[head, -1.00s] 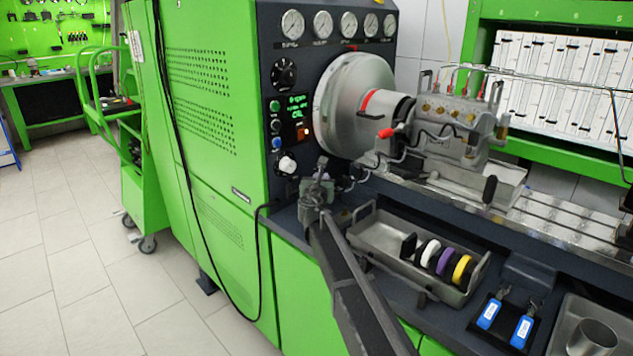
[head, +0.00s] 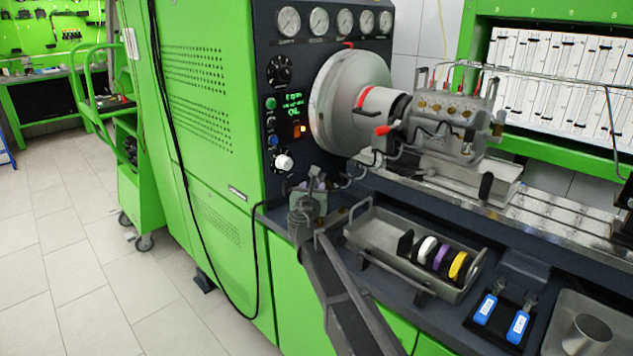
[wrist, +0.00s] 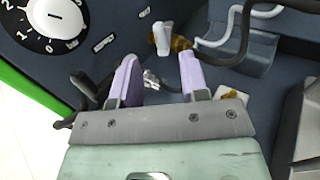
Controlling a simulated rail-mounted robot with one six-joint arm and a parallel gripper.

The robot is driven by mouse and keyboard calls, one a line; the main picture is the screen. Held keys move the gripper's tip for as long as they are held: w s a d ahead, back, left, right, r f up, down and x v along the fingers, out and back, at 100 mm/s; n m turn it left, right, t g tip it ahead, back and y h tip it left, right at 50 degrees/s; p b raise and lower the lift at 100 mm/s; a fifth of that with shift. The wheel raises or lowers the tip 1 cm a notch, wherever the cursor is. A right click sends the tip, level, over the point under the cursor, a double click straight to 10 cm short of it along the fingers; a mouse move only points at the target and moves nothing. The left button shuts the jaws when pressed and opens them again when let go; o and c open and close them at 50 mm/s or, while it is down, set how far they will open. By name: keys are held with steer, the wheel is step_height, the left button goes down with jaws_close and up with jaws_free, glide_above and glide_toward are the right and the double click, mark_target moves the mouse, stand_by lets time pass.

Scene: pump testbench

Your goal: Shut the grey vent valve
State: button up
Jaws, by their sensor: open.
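A pale grey lever (wrist: 162,36) on a brass fitting (wrist: 181,43) shows in the wrist view and looks like the vent valve. It stands upright in the picture, just beyond my fingertips and between their lines. My gripper (wrist: 158,62) is open, its two lavender fingers apart, with no contact with the lever visible. A small metallic piece (wrist: 151,80) shows in the gap between the fingers. In the head view my gripper (head: 317,180) is at the bench's left end, below the white knob; the valve's lever cannot be made out there.
A black-handled lever (wrist: 84,86) lies close to the left finger. A white numbered dial (wrist: 52,20) is on the panel at upper left. A dark hose (wrist: 240,40) passes at upper right. A metal tray (head: 375,235) with coloured discs stands right of my arm.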

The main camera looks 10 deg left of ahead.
steer(key=s, duration=0.2)
steer(key=shift+s, duration=0.4)
steer(key=shift+c, duration=0.5)
